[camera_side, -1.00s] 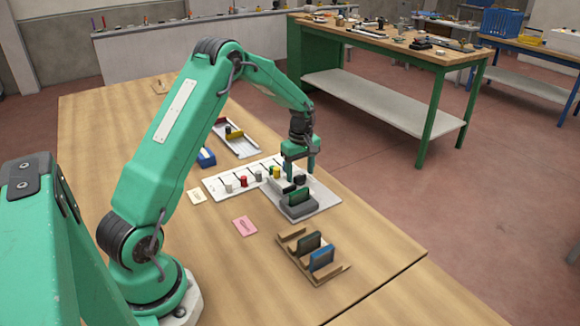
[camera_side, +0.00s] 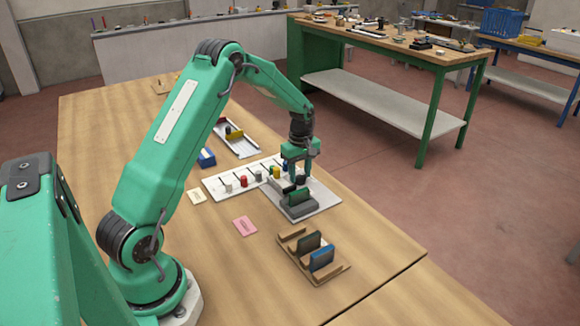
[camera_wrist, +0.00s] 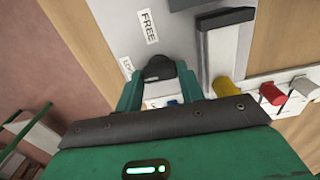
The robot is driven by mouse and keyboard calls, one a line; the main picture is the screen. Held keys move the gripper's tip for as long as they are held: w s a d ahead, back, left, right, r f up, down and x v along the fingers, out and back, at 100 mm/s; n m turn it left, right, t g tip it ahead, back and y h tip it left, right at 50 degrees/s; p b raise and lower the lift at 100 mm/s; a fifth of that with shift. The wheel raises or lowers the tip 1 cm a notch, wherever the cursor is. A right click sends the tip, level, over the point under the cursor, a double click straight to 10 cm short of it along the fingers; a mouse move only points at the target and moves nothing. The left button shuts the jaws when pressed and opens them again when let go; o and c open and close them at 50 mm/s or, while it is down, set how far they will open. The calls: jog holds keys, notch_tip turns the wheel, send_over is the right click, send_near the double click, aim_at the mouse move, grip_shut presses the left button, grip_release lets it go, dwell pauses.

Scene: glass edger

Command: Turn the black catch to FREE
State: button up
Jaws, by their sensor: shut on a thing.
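The black catch (camera_wrist: 159,68) sits on a light grey plate (camera_wrist: 100,25) in the wrist view. My gripper (camera_wrist: 160,86) is shut on it, with one green finger on each side. A white FREE label (camera_wrist: 148,27) lies on the plate just beyond the catch, up and slightly left. A second label (camera_wrist: 127,67) beside the left finger is partly hidden; only its first letters show. I cannot tell exactly which way the catch points. In the side view my gripper (camera_side: 299,170) is low over the plate (camera_side: 325,203), and the catch is hidden there.
A grey block with a green piece (camera_side: 298,200) stands on the plate close to my gripper. A white strip with several coloured pegs (camera_side: 217,190) lies to the left. A wooden rack (camera_side: 320,276) stands in front. Pink (camera_side: 245,226) and cream cards lie on bare table.

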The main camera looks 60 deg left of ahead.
jog(key=m, duration=1.3)
jog(key=shift+r, duration=0.1)
jog(key=m, duration=0.4)
jog(key=shift+m, duration=0.3)
dwell(0.3)
jog(key=o, duration=1)
